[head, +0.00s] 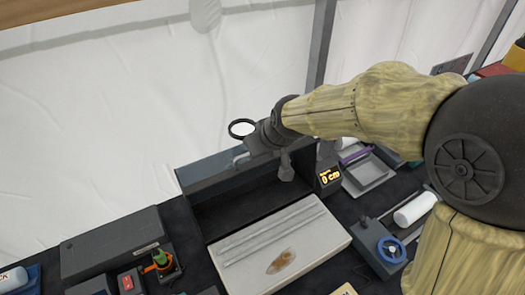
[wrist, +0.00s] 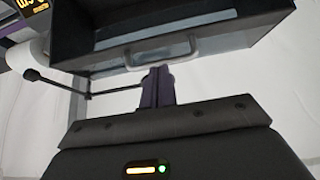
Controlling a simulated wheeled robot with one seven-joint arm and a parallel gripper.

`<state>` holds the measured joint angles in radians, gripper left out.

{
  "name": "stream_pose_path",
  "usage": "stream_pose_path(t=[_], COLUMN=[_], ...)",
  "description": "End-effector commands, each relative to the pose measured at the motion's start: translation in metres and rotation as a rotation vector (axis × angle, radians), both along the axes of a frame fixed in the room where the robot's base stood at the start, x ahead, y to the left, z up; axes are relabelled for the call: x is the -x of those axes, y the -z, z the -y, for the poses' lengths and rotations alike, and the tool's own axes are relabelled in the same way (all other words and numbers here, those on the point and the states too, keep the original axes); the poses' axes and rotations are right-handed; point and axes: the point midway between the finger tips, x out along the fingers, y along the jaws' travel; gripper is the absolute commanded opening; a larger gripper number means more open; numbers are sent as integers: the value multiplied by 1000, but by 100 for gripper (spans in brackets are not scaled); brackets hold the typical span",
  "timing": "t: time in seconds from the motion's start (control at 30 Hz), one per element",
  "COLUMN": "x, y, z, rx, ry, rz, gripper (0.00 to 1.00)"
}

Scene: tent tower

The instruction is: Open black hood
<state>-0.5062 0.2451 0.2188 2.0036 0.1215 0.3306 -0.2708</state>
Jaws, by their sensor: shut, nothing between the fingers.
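The black hood (head: 225,167) is at the back of a light bench unit in the head view. Its dark hollow faces forward, and its panel looks raised. A pale bar handle (head: 240,158) is on its upper left edge. In the wrist view the hood (wrist: 220,42) fills the top, with the handle (wrist: 163,50) at its lower edge. My gripper (wrist: 158,72) is shut and empty, its fingertips just below the handle in the picture. I cannot tell if they touch it. In the head view my wrist hides part of the hood's upper edge.
A pale tray surface (head: 325,235) with a brown spot lies in front of the hood. A dark box (head: 112,243) is at left, and a blue handwheel (head: 391,250) at right. White tent fabric (head: 90,120) hangs behind.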

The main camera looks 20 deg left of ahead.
Motion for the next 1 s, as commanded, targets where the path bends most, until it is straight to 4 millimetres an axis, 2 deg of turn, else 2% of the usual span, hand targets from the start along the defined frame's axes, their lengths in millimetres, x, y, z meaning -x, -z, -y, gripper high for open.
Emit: stream_pose_path(t=[0.4,0.6,1.0], x=[21,32,36], y=[-43,-63,-67], z=[33,42,43], rx=[-3,-2,0], ry=[12,6,1], rz=[5,3,0], gripper=[0,0,0])
